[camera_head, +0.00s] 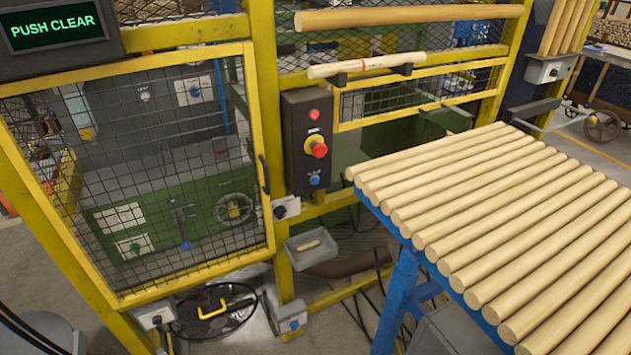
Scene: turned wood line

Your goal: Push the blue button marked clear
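The blue button (314,180) sits at the bottom of a dark grey control box (293,140) fixed to a yellow post. Any lettering beside it is too small to read. Above it on the same box are a large red stop knob on a yellow base (316,147), and a small red button (314,114) higher up. A dark display (56,30) at the top left reads "PUSH CLEAR" in green. Neither of my grippers is in view.
A blue rack (383,222) carrying several round wooden rods stands to the right of the box. A yellow-framed mesh door (128,165) closes off the left. A small grey tray (297,253) juts out below the box. Cables lie on the floor.

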